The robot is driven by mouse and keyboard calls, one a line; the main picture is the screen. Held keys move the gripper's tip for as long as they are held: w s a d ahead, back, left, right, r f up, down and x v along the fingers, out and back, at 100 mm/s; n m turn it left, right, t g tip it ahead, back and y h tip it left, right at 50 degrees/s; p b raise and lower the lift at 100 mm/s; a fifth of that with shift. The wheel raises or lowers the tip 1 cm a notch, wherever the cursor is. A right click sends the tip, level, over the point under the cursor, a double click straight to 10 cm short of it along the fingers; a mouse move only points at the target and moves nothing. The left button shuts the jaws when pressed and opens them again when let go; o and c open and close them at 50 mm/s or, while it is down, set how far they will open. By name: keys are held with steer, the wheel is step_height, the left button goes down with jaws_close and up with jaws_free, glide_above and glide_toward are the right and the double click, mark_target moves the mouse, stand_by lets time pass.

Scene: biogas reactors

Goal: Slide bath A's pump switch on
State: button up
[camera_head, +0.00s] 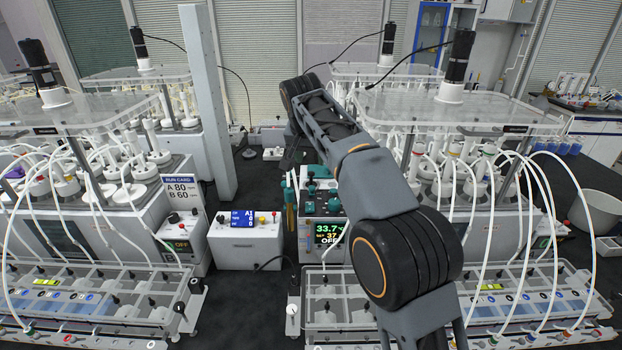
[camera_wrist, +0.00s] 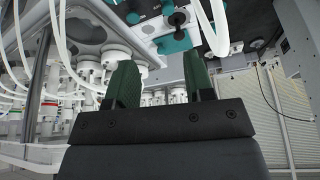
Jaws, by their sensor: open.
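My gripper (camera_wrist: 160,66) shows in the wrist view as two dark green fingers, spread apart with nothing between them. In the head view my arm crosses the right bath area and its end is hidden or too small to tell. A heating unit (camera_head: 327,232) with teal fittings on top has a display reading 33.7, SET 37 and OFF. Teal fittings (camera_wrist: 173,43) also show beyond the fingers in the wrist view. A second unit (camera_head: 178,246) at the left also shows OFF. No bath label is legible, and I cannot single out the pump switch.
A white control box (camera_head: 247,240) with a blue display stands between the two baths. A run card (camera_head: 181,193) stands at the left bath. White tubes (camera_head: 540,215) arch over the right bath and its clear tray. A grey post (camera_head: 208,110) rises left of centre.

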mark_target(312, 187)
steer(key=x, duration=0.9)
steer(key=a+x, duration=0.1)
steer(key=x, duration=0.3)
steer(key=shift+w+f, duration=0.2)
steer(key=shift+w, duration=0.3)
steer(key=shift+c, duration=0.3)
jaws_close()
